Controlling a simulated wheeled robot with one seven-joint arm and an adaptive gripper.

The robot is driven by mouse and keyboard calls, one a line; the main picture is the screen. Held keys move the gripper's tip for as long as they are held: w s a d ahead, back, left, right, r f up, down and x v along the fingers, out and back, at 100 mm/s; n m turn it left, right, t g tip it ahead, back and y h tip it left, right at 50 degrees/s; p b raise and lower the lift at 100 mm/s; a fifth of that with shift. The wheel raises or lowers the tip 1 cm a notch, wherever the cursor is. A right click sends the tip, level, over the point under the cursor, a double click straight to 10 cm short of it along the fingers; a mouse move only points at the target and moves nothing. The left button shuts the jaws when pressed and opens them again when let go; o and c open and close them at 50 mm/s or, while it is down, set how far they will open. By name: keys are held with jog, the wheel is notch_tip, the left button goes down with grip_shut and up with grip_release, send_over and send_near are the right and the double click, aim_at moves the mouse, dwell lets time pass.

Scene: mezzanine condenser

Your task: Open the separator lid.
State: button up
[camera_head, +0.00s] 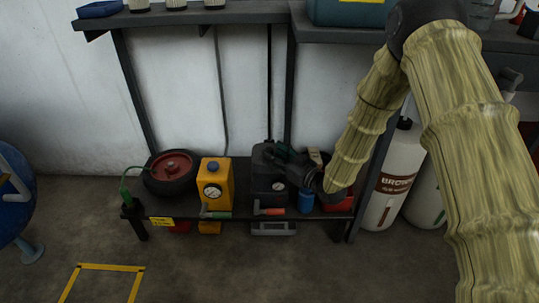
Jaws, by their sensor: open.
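A dark box-shaped unit with a round gauge (269,184) stands on the low shelf, right of the yellow unit. It may be the separator, but no label on it can be read. Its lid cannot be clearly told apart from my dark gripper. My gripper (277,152) reaches in from the right, by the top of the dark unit. It is open, with nothing seen between its fingers. I cannot tell whether it touches the unit, and it hides part of the unit's top right.
The low dark shelf (190,210) also holds a black wheel with a red hub (172,169), a yellow unit with a gauge (216,187) and a blue can (306,201). White cylinders (393,180) stand at right. An upper shelf (250,12) overhangs. Floor in front is clear.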

aim_at(272, 152)
jog(key=shift+b+x, duration=0.45)
jog(key=shift+x, duration=1.2)
jog(key=shift+c, duration=0.5)
grip_shut()
